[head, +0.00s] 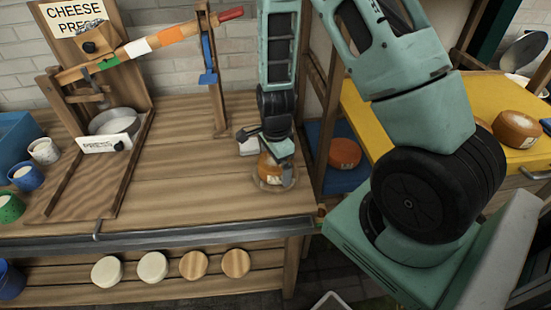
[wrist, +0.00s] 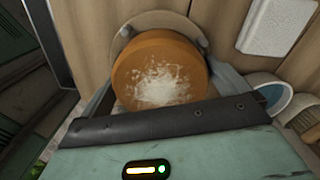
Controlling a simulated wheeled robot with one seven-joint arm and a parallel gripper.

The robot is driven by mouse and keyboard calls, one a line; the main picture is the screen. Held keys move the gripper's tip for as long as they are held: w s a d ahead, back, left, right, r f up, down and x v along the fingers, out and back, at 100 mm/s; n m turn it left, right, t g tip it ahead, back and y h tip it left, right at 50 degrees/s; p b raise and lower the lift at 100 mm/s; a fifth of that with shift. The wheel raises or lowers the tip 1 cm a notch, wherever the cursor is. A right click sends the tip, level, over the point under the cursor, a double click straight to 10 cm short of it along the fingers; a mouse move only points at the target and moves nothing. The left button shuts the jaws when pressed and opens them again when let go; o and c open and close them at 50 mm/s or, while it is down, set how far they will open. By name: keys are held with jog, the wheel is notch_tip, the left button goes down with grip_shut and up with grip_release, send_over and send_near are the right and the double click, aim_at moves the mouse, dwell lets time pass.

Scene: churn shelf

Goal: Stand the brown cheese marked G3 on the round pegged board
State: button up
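A brown cheese (head: 268,170) with a pale label is at the round board (head: 289,184), near the front right of the wooden bench. The label is too small to read. In the wrist view the cheese (wrist: 160,75) shows a whitish patch on its face, and the board (wrist: 150,20) with two grey pegs shows behind it. My gripper (head: 276,158) is above the board, its fingers on either side of the cheese and seeming to touch it; it also shows in the wrist view (wrist: 162,90). I cannot tell whether the cheese rests on the board.
A white block (head: 248,147) lies beside the board. Other brown cheeses are on a blue surface (head: 345,153) and a yellow surface (head: 517,129). The cheese press (head: 100,130) and several cups stand left. The middle of the bench is clear.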

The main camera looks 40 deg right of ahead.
notch_tip(320, 180, up, 17)
jog(key=p, duration=0.1)
jog(key=shift+r+p, duration=0.2)
jog(key=shift+p, duration=0.1)
